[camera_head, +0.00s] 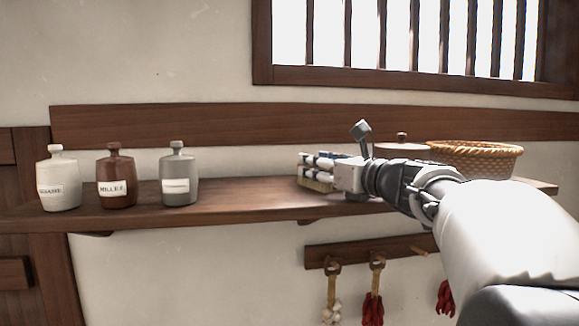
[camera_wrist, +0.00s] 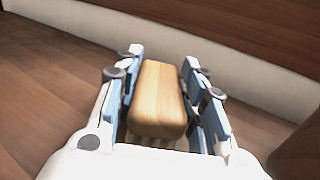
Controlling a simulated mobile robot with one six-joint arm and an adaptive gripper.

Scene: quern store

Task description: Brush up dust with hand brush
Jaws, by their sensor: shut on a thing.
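The hand brush shows in the wrist view as a pale wooden block (camera_wrist: 158,98) between the two fingers of my gripper (camera_wrist: 162,62). My gripper is shut on it, with a finger along each side. In the head view my gripper (camera_head: 316,163) is low over the wooden shelf (camera_head: 250,208), right of its middle. The brush's yellowish lower part (camera_head: 317,185) shows under the fingers, close to the shelf top; I cannot tell whether it touches. I make out no dust in either view.
A white jar (camera_head: 58,190), a brown jar (camera_head: 116,188) and a grey jar (camera_head: 178,185) stand at left on the shelf. A lidded reddish pot (camera_head: 402,149) and a wicker basket (camera_head: 478,157) stand at right. The shelf between the grey jar and my gripper is clear.

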